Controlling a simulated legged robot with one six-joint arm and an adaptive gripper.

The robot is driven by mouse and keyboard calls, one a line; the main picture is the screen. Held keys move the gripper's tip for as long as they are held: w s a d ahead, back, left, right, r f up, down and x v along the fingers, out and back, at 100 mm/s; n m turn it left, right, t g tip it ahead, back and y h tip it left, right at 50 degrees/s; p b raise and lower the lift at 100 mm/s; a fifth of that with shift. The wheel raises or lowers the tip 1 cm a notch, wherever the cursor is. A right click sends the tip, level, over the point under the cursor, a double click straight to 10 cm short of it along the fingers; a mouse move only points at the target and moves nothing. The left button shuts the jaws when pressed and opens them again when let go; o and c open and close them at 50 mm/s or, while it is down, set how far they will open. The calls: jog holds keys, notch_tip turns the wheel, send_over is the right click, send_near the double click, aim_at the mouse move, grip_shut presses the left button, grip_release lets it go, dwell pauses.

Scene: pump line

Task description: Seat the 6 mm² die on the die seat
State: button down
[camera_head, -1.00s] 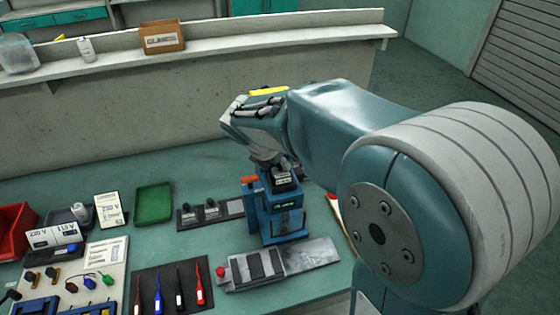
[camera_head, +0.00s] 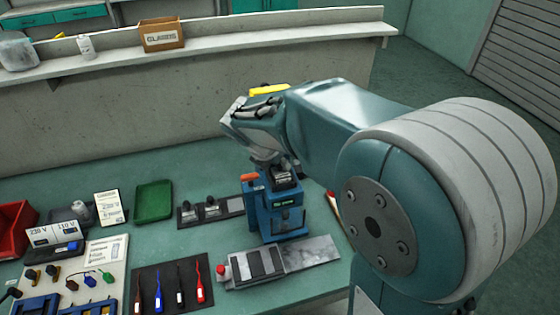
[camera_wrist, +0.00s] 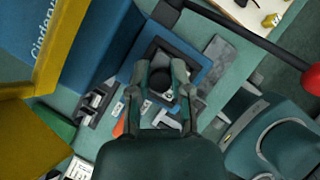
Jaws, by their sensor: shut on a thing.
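My gripper (camera_wrist: 162,92) points down over the blue press (camera_head: 277,212) and is shut on the dark 6 mm² die (camera_wrist: 160,78). In the wrist view the die's dark round knob and a small pale label show between the two fingers. In the head view the dark die (camera_head: 285,178) shows at the top of the press, just below the gripper. The die seat (camera_wrist: 150,57) shows as a dark square frame around the die in the wrist view. Whether the die rests in it or hovers just above, I cannot tell.
A rack (camera_head: 211,211) with other dark dies stands left of the press. A grey plate with a red knob (camera_head: 221,271) lies in front. A green tray (camera_head: 154,202), a dark tool mat (camera_head: 170,290) and a red bin (camera_head: 14,225) lie further left. The wall ledge is behind.

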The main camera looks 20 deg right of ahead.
jog(key=shift+f, duration=0.15)
jog(key=shift+c, duration=2.4)
grip_release()
jog(key=shift+o, duration=0.8)
jog(key=shift+r, duration=3.8)
